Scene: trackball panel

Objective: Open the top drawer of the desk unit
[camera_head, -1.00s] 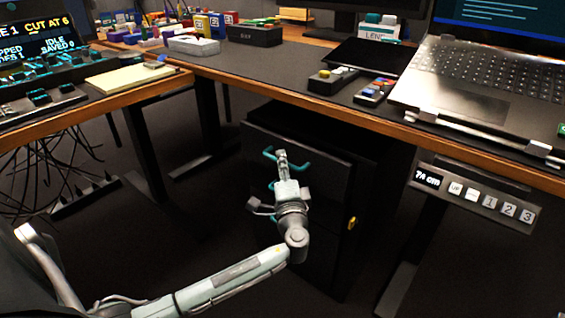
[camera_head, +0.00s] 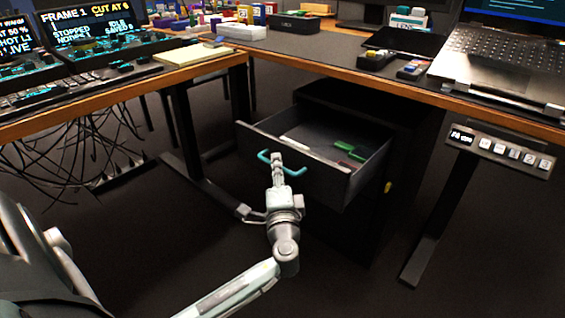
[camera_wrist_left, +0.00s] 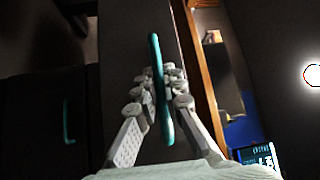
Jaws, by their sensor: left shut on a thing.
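The desk unit (camera_head: 345,225) is a dark cabinet under the desk. Its top drawer (camera_head: 352,178) is pulled well out, and green and pale items show inside it. The teal handle (camera_head: 296,172) is on the drawer's dark front. My left gripper (camera_head: 277,162) is shut on this handle. In the left wrist view the fingers (camera_wrist_left: 157,92) close from both sides around the teal handle (camera_wrist_left: 155,50), and a second teal handle (camera_wrist_left: 69,122) shows at the left on a lower front. My right gripper is not in view.
The wooden desk edge (camera_head: 400,92) runs above the unit. A side desk (camera_head: 120,98) with panels stands at the left, with cables hanging below. A desk leg (camera_head: 440,220) stands to the right. Dark floor in front of the drawer is free.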

